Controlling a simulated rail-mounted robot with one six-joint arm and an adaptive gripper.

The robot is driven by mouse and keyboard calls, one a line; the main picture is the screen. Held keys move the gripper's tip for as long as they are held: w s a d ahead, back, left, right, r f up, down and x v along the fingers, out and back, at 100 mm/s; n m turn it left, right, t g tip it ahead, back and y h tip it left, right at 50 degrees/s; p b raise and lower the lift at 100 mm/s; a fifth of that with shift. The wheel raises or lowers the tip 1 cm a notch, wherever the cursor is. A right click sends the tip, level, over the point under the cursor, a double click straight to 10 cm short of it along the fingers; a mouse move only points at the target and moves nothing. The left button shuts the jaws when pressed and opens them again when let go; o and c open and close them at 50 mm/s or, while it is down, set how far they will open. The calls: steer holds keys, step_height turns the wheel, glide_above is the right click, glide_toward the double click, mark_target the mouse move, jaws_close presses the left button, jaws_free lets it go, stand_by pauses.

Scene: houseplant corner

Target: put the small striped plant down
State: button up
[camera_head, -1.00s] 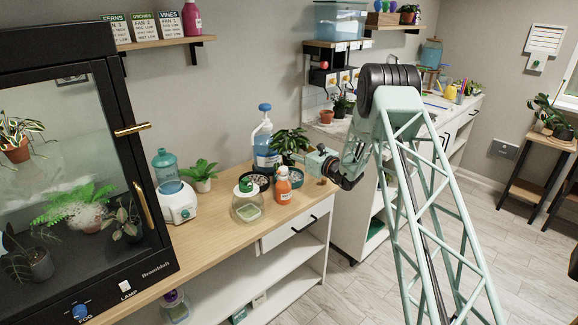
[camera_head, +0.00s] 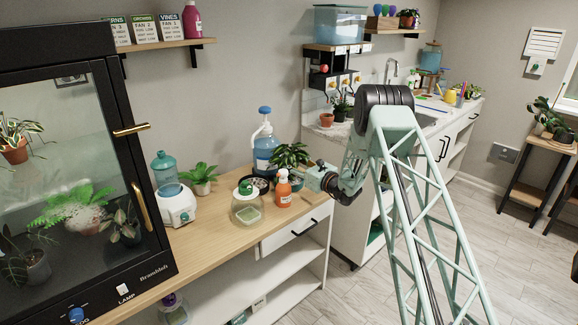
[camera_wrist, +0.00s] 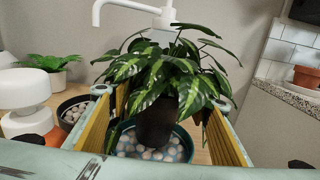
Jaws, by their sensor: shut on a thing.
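The small striped plant (camera_head: 290,156) has green leaves with pale stripes and stands upright in a dark pot. In the wrist view the plant (camera_wrist: 158,75) shows close up, its pot (camera_wrist: 155,122) between the yellow pads of my gripper (camera_wrist: 158,110). My gripper is shut on the pot; it also shows in the head view (camera_head: 312,178). A teal saucer of pale pebbles (camera_wrist: 183,134) lies directly under the pot. I cannot tell whether the pot touches the pebbles. In the head view the orange bottle partly hides the saucer.
A dark saucer of pebbles (camera_wrist: 62,105) lies to the left. The orange bottle (camera_head: 283,188), a glass jar (camera_head: 246,207) and a blue pump bottle (camera_head: 265,152) stand close by on the wooden top (camera_head: 215,225). A white device (camera_head: 175,205) and a fern (camera_head: 200,175) are farther left.

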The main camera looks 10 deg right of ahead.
steer(key=shift+f, duration=0.85)
steer(key=shift+f, duration=0.1)
steer(key=o, duration=0.9)
steer(key=shift+o, duration=0.2)
steer(key=shift+s+d, duration=0.3)
steer(key=shift+s, duration=0.15)
steer(key=p+v, duration=0.1)
steer(key=v, duration=1)
steer(key=shift+p, duration=0.35)
